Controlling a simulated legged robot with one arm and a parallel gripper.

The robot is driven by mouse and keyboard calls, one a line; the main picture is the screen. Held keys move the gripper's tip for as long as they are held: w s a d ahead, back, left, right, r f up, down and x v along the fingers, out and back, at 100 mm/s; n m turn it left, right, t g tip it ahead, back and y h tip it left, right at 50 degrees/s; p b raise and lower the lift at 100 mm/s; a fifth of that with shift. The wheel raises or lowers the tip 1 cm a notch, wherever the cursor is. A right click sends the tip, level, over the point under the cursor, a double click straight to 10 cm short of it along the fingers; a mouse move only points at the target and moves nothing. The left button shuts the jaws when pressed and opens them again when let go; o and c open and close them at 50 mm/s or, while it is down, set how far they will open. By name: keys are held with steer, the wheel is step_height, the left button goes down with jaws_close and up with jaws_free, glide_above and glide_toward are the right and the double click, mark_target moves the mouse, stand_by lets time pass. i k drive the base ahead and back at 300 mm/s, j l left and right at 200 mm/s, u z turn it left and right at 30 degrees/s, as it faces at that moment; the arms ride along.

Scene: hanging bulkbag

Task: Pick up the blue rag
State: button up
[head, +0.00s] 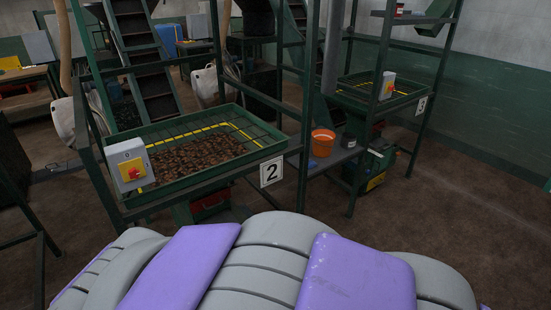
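A small blue patch (312,164) shows on the grey ledge (338,156), at the foot of an orange bucket (322,143). It may be the blue rag, but it is too small to tell its shape. My gripper is not in view. Only my own grey and purple body fills the bottom of the head view.
A green-framed tray with dark brown lumps and a grid (268,143) stands ahead, marked 2 (271,171). A switch box with a red knob (130,166) is on its left corner. Stand 3 (422,105) is behind right. Brown floor (460,220) is clear at right.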

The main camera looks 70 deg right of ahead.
mark_target(311, 164)
steer(key=z, duration=2.65)
steer(key=i+l+u, duration=0.45)
steer(key=i+l, duration=2.35)
